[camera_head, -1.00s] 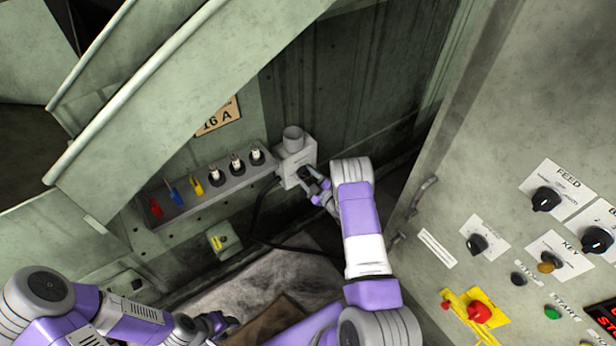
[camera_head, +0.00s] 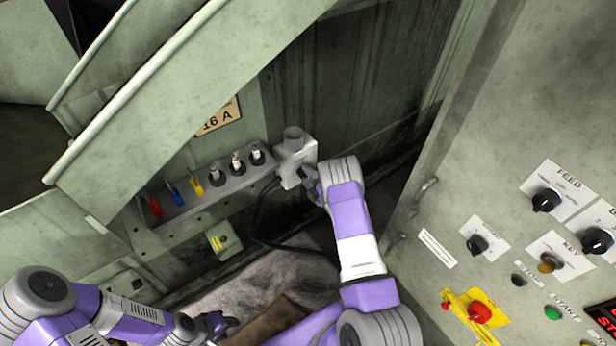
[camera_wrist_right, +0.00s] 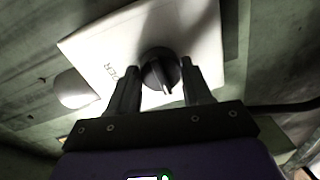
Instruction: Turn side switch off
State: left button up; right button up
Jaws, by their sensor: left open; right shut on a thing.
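The side switch is a black rotary knob (camera_wrist_right: 160,72) on a white box (camera_head: 294,150) fixed to the green machine wall. Lettering that seems to read "POWER" is on the box face beside the knob in the right wrist view. My right gripper (camera_head: 311,180) is at the box's right side. In the wrist view its two fingers (camera_wrist_right: 160,85) stand on either side of the knob, shut on it. In the head view the knob is hidden by my gripper. My left gripper (camera_head: 222,322) is low at the bottom left, open and away from the switch.
A rail (camera_head: 205,192) with red, blue, yellow and black-and-white fittings runs left of the box. A black cable (camera_head: 262,215) hangs below it. A control panel (camera_head: 480,190) with knobs and a red emergency button (camera_head: 479,312) stands at the right. A slanted green beam (camera_head: 190,95) crosses above.

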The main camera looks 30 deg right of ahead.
jog(key=shift+s+d+f, duration=0.1)
dwell(0.3)
jog(key=o, duration=1)
jog(key=shift+o, duration=0.2)
jog(key=s+p, duration=0.2)
jog(key=s, duration=0.5)
jog(key=shift+s+d+r, duration=0.25)
jog(key=shift+r, duration=0.1)
